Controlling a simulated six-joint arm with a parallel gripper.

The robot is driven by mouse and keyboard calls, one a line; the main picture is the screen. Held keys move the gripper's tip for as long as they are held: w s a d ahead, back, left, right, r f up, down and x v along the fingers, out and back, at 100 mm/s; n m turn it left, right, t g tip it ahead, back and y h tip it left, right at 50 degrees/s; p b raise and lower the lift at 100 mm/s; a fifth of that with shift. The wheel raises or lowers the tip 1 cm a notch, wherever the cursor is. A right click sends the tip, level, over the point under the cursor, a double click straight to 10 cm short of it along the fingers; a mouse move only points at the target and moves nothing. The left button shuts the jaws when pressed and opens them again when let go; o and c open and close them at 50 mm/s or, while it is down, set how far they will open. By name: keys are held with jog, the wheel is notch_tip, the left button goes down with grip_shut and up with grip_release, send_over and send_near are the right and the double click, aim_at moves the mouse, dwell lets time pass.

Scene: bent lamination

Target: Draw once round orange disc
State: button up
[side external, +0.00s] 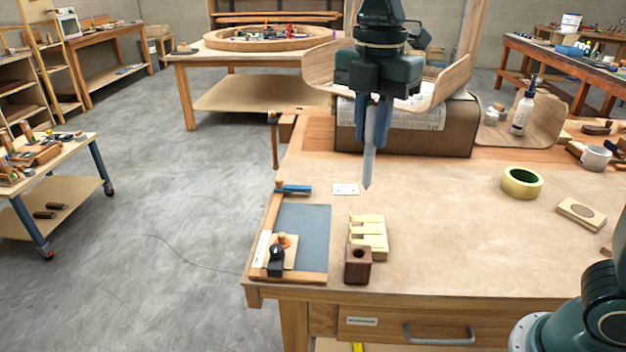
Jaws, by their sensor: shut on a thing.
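A small orange disc (284,241) lies to the lower left of my gripper, on a light wooden piece (291,252) at the left edge of a dark grey panel (312,228). A black knob-like object (276,256) stands in front of the disc and partly hides it.
A wooden block with slots (372,232) and a dark brown holder with a hole (357,268) stand right of the panel. A blue-handled tool (292,188) and a white card (345,189) lie behind. A tape roll (521,182) is at right. The bench centre is clear.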

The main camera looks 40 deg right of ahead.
jog(key=shift+w+f, duration=0.1)
jog(key=w+a+f+m, duration=0.1)
jog(key=w+a+f, duration=0.7)
jog(key=w+f, duration=0.5)
jog(key=shift+w+a+m, duration=0.25)
jog(key=shift+m, duration=0.15)
jog(key=shift+f, duration=0.2)
